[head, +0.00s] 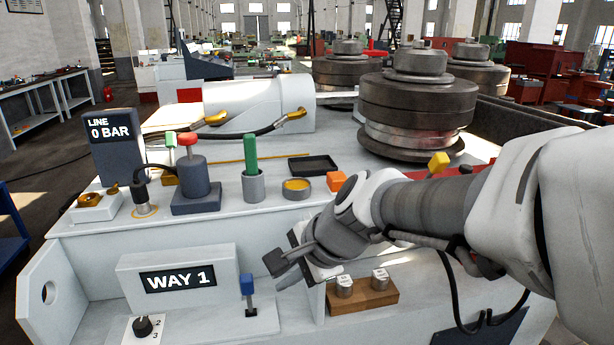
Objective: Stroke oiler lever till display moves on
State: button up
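The display (178,281) reads "WAY 1" on the front of a pale grey box at the lower left. A small lever with a blue grip (247,285) stands upright just right of that box; I take it for the oiler lever. My gripper (280,271) is to the right of the blue grip, pointing left and down towards it, and appears apart from it. Its fingers overlap in this view, so I cannot tell whether they are open or shut. Nothing is seen held in it.
A rotary knob (142,327) with numbers sits below the display. A second display (112,132) reads "LINE 0 BAR". A red-knobbed dark unit (195,187), a green-handled holder (252,184) and an orange block (336,181) stand on the deck. A wooden block (362,300) holds two metal pieces.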

jog(key=shift+a+f+n+b, duration=0.1)
jog(key=shift+f+n+b, duration=0.3)
jog(key=shift+n, duration=0.8)
grip_shut()
jog(key=n+b, duration=1.1)
jog(key=n, duration=1.7)
send_near(243, 296)
notch_tip(243, 296, down, 4)
jog(key=s+a, duration=0.1)
jog(key=s, duration=0.2)
jog(key=shift+w+a+f, duration=0.1)
jog(key=shift+w+a, duration=0.1)
jog(key=shift+w, duration=0.5)
jog(key=shift+w+a+r, duration=0.1)
jog(key=shift+w+a, duration=0.1)
jog(key=shift+w, duration=0.55)
jog(key=shift+w+a+f, duration=0.1)
jog(key=shift+w+a, duration=0.1)
jog(key=shift+w, duration=0.5)
